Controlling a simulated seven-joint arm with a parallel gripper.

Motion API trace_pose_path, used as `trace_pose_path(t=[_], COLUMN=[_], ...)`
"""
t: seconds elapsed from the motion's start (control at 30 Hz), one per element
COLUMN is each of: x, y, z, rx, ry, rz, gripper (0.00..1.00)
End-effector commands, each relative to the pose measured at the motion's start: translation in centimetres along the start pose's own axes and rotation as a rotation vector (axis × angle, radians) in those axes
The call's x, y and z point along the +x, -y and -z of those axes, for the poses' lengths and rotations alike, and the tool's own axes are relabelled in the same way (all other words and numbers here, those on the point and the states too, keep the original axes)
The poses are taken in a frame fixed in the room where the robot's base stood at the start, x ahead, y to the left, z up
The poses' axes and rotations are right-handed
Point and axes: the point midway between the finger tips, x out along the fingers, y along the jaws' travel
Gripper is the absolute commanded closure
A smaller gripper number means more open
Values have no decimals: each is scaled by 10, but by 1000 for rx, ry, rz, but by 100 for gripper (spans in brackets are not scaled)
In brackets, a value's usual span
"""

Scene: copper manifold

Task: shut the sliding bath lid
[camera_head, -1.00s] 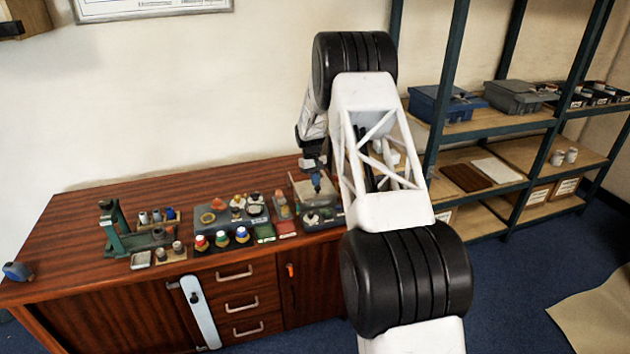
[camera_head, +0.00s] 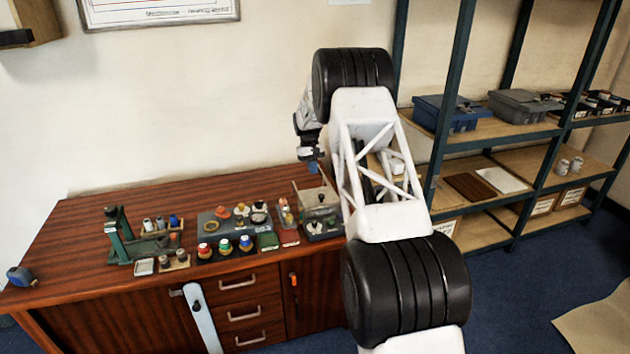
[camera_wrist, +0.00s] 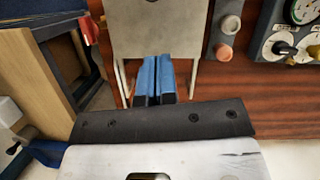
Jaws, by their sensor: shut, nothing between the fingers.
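The bath (camera_head: 317,205) is a boxy unit with a pale top at the right end of the wooden bench. A flat grey-beige plate, seemingly its lid (camera_wrist: 155,30), lies ahead of my fingers in the wrist view, with thin pale rails below both sides. I cannot tell how far the lid is shut. My gripper (camera_head: 313,168) is above the bath in the head view, apart from it. Its blue fingers (camera_wrist: 151,80) are shut together with nothing between them, and overlap the plate's near edge in the wrist view.
A panel with dials and knobs (camera_wrist: 290,42) stands right of the plate. Coloured-cap bottles (camera_head: 225,246) and a green stand (camera_head: 118,235) are further left on the bench. A shelf rack (camera_head: 480,130) rises on the right. The bench's left part is mostly clear.

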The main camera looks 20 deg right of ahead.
Motion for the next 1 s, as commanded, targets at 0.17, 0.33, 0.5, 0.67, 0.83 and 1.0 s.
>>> trace_pose_path(t=[0.17,0.33,0.5,0.67,0.83,1.0], x=[-25,-39,-43,-43,-44,-50], y=[0,0,0,0,0,3], z=[0,0,0,0,0,-6], rx=[0,0,0,0,0,1], ry=[-1,-1,0,-1,-1,-7], rz=[0,0,0,0,0,-2], gripper=[100,100,100,100,100,100])
